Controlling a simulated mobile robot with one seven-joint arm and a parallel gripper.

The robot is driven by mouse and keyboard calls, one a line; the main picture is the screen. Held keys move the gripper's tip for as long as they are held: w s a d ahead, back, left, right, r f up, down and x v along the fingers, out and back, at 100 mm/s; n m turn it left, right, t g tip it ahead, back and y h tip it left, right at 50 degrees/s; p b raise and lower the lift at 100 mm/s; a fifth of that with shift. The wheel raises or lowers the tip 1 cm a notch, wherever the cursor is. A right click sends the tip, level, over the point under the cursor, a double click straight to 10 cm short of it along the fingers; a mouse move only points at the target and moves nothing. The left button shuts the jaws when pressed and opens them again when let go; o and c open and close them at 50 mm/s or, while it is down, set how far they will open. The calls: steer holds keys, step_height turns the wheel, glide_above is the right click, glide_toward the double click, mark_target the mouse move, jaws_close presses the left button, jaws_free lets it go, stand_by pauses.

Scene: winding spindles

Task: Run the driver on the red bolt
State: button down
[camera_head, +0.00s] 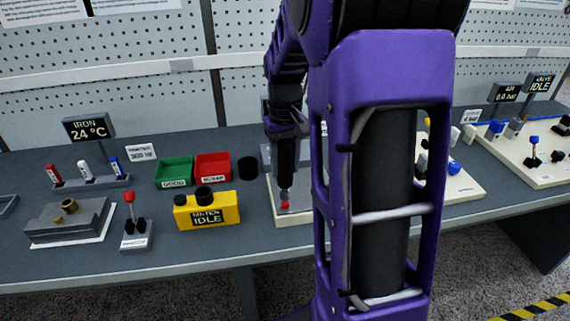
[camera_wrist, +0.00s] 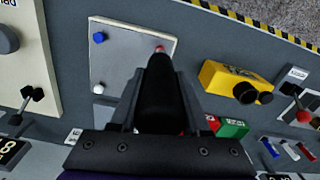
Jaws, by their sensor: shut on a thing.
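A black driver (camera_head: 287,160) points down in my gripper (camera_wrist: 158,118), which is shut on its body. It fills the middle of the wrist view (camera_wrist: 160,90). The red bolt (camera_head: 284,204) is right under the driver's tip on a light plate (camera_head: 293,217). In the wrist view only a bit of the red bolt (camera_wrist: 160,48) shows past the driver's end. I cannot tell whether the tip touches it. In the wrist view the plate (camera_wrist: 130,45) also carries a blue bolt (camera_wrist: 98,37) and a white bolt (camera_wrist: 99,87). My arm hides the plate's right side in the head view.
A yellow meter (camera_head: 207,211) reading IDLE stands left of the plate. Behind it are a green bin (camera_head: 175,172), a red bin (camera_head: 212,167) and a black cylinder (camera_head: 248,168). A small red-knobbed lever (camera_head: 134,225) stands farther left. Boards with levers (camera_head: 532,150) are at right.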

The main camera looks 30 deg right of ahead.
mark_target(285, 141)
steer(key=shift+r, duration=2.5)
